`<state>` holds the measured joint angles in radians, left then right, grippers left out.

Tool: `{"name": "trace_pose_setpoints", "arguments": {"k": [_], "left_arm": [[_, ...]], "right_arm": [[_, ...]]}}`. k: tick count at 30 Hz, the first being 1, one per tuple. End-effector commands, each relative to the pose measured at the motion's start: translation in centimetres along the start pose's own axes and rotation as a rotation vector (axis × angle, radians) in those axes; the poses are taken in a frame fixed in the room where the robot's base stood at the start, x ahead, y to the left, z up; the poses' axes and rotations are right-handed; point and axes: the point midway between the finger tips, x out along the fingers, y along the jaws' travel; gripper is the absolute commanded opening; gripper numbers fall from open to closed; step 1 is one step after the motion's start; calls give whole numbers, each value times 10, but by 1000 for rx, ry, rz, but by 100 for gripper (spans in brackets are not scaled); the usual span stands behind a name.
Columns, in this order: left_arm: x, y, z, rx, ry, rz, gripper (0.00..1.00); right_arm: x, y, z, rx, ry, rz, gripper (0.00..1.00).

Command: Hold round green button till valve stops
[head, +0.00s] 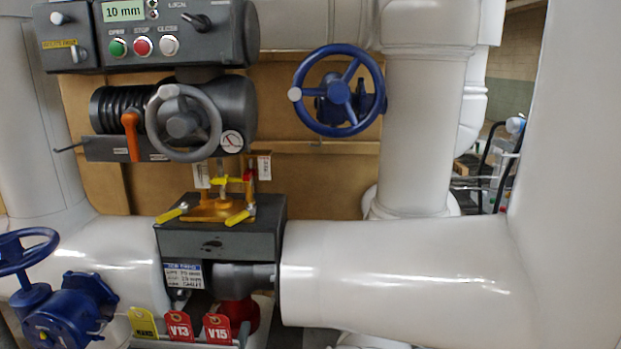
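The round green button (118,47) is on the dark control panel (215,40) at the upper left, under the label OPEN. A red button (142,46) marked STOP and a white button (169,46) marked CLOSE sit to its right. The panel display (124,12) reads 10 mm. Below the panel is the valve actuator with a grey handwheel (183,123) and an orange lever (131,135). A dark valve block (222,241) with yellow-handled parts on top sits in the white pipe line. Neither gripper shows in the head view, and nothing touches the green button.
A blue handwheel (338,91) stands right of the panel, and another blue valve (62,305) is at the lower left. Large white pipes (410,265) fill the right side. Tags V13 (180,328) and V15 (217,328) hang below. The space before the panel looks clear.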

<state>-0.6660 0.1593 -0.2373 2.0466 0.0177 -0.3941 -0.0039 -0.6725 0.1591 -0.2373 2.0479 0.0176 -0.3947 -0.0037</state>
Motion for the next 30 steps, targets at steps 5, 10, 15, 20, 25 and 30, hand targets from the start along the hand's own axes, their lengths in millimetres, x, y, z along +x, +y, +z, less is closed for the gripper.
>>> {"name": "trace_pose_setpoints", "arguments": {"k": [5,10,15,20,25,30], "left_arm": [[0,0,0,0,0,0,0],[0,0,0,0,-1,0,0],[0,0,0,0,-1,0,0],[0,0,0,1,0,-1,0],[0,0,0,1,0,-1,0],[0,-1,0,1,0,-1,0]], "right_arm": [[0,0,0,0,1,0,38],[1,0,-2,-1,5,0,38],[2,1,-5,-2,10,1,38],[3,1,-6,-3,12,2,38],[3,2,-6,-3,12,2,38],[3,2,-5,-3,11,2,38]]}}
